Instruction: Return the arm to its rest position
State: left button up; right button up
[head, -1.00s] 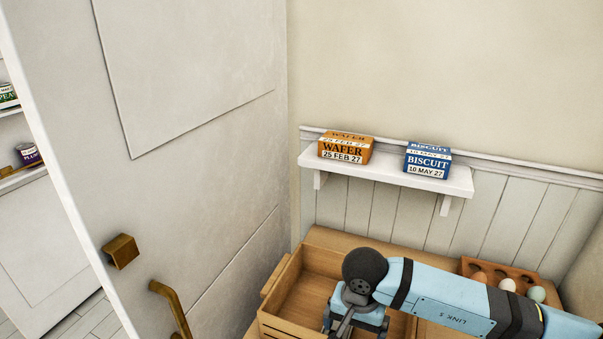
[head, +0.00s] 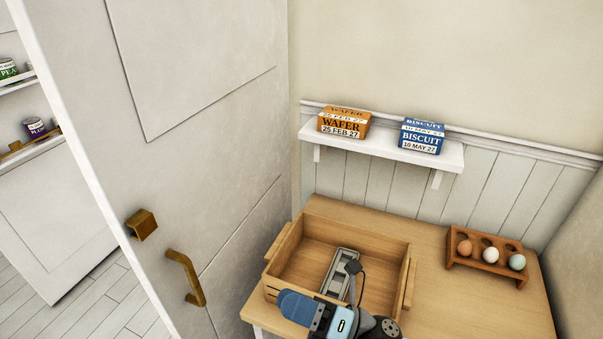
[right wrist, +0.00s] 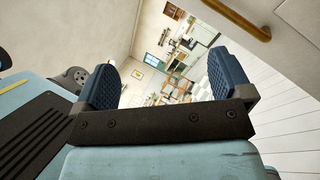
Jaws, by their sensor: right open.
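My right gripper (head: 300,306) is at the bottom of the head view, in front of the near wall of the wooden crate. Its blue fingers point left. In the right wrist view the two blue ribbed fingers (right wrist: 165,85) stand wide apart with nothing between them, and a far part of the room shows through the gap. My right arm comes in from the bottom edge and is mostly cut off there. My left gripper is not in view.
The wooden crate (head: 408,250) stands on a table (head: 470,310) with a grey object (head: 335,274) inside. An egg rack (head: 459,240) is at right. A wall shelf (head: 395,153) holds wafer (head: 344,124) and biscuit (head: 421,136) boxes. A door (head: 190,130) with brass handle (head: 188,278) fills the left.

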jog(key=w+d+f+m+t+h+p, duration=0.1)
jog(key=d+f+m+t+h, duration=0.4)
jog(key=m, duration=0.7)
jog(key=d+f+m+t+h+p, duration=0.1)
jog(key=d+f+m+t+h, duration=0.2)
jog(key=d+m+t+h, duration=0.65)
jog(key=s+d+f+m+g+h+p, duration=0.1)
jog(key=s+d+f+m+g, duration=0.2)
jog(key=s+f+m+g, duration=0.1)
jog(key=s+d+f+m+g+h+p, duration=0.1)
jog(key=s+d+f+m+g+h, duration=0.1)
jog(key=s+f+m, duration=0.4)
notch_tip(320, 180, down, 3)
jog(key=d+m+g, duration=0.1)
jog(key=m+g, duration=0.1)
jog(key=m, duration=0.3)
jog(key=shift+s+d+g, duration=0.2)
jog(key=shift+d+g, duration=0.15)
jog(key=shift+r+h, duration=0.1)
jog(key=shift+h, duration=0.15)
